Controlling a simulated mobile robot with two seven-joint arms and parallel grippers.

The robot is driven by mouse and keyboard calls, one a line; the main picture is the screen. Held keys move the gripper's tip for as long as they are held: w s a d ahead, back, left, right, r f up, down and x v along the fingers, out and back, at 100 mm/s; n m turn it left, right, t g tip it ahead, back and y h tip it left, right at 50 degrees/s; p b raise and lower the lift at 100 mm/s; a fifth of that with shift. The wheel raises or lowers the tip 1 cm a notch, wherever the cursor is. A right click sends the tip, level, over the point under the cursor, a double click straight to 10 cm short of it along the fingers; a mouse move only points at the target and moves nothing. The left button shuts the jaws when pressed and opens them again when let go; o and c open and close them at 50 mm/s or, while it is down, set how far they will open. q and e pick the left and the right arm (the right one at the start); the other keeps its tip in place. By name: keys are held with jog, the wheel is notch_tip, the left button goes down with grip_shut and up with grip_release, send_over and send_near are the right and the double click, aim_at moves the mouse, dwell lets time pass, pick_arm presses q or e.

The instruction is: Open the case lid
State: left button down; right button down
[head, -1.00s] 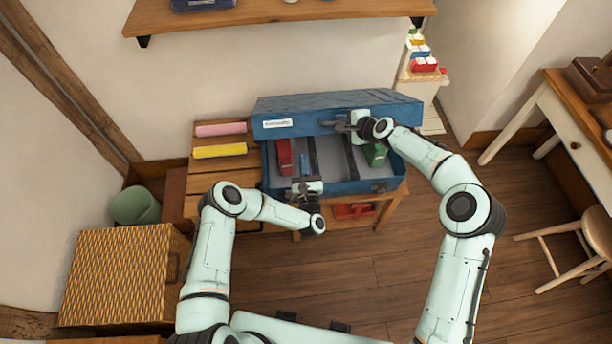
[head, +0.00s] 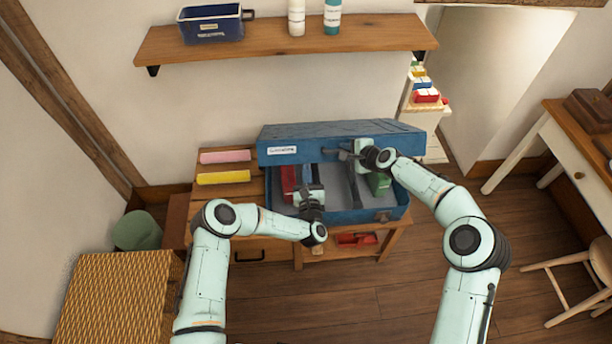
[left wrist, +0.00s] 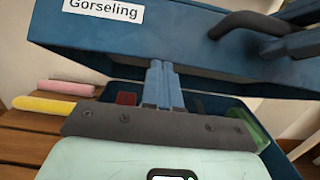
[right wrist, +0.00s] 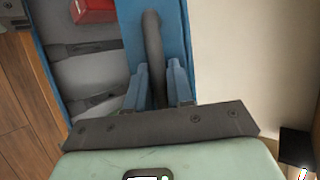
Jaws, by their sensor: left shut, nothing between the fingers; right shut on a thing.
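The blue case (head: 365,216) stands on a wooden bench with its lid (head: 300,148) partly raised over the open interior. The lid bears a white name label (left wrist: 103,10) and a dark handle (right wrist: 153,50) on its front. My right gripper (head: 350,151) is shut on the handle; its fingers lie either side of the bar in the right wrist view (right wrist: 152,85). My left gripper (head: 309,193) is shut and empty over the front part of the case. In the left wrist view its fingertips (left wrist: 160,68) are near the lid's lower edge; contact is unclear.
A red item (head: 288,180) and a green item (head: 378,184) lie inside the case. Pink (head: 225,156) and yellow (head: 223,177) rolls lie left of it. A wall shelf (head: 290,38) with bottles is above, a wicker box (head: 115,295) at left.

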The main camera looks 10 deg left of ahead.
pick_arm(q)
jog(key=shift+w+a+r, duration=0.35)
jog(key=shift+w+r, duration=0.15)
jog(key=shift+r, duration=0.25)
pick_arm(e)
jog(key=shift+s+f, duration=0.2)
jog(key=shift+f, duration=0.15)
pick_arm(q)
jog(key=shift+w+r, duration=0.1)
jog(key=shift+r, duration=0.05)
pick_arm(e)
jog(key=shift+f, duration=0.15)
pick_arm(q)
jog(key=shift+d, duration=0.1)
pick_arm(e)
jog(key=c, duration=1.1)
grip_release()
jog(key=shift+s+d, duration=0.1)
